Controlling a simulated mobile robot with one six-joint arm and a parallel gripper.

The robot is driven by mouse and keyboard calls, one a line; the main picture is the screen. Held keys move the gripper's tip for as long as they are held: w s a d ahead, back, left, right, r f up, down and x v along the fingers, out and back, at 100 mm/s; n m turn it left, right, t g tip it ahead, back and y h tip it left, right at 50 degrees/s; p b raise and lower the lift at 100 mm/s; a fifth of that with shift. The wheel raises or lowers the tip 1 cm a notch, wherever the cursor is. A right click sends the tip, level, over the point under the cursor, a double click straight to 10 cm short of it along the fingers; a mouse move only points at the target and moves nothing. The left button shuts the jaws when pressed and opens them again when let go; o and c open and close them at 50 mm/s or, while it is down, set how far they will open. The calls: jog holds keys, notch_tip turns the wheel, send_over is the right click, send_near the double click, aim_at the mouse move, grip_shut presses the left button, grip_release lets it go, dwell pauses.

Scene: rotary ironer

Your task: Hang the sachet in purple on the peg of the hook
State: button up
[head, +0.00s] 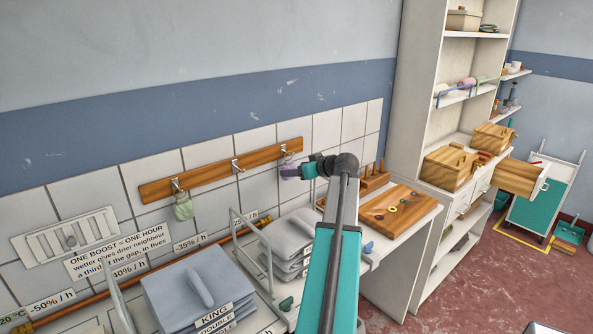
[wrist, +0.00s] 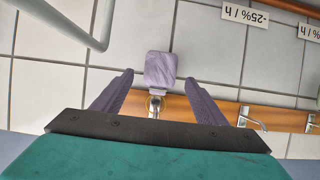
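The purple sachet (head: 289,172) hangs below the right-hand hook (head: 284,150) of the wooden rail (head: 212,174). In the wrist view, which is upside down, the sachet (wrist: 160,70) shows between my fingertips with a gap on each side. Its neck and a small ring (wrist: 155,103) lie in front of the rail (wrist: 222,108). Whether the ring sits fully on the peg is too small to tell. My gripper (head: 296,170) is open around the sachet, with fingers (wrist: 160,80) apart on both sides. A green sachet (head: 183,208) hangs at the left hook (head: 175,186); the middle hook (head: 235,166) is empty.
Stacked grey cloths (head: 200,287) and wire frames (head: 250,243) stand beneath. To the right are a pegged wooden board (head: 395,210) and a tall white shelf (head: 422,90). The wall above the rail is clear.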

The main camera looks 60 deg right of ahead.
jog(key=b+v, duration=0.4)
jog(key=v, duration=0.9)
jog(key=shift+s+a+r, duration=0.15)
jog(key=shift+s+a, duration=0.05)
jog(key=shift+s, duration=0.15)
dwell(0.5)
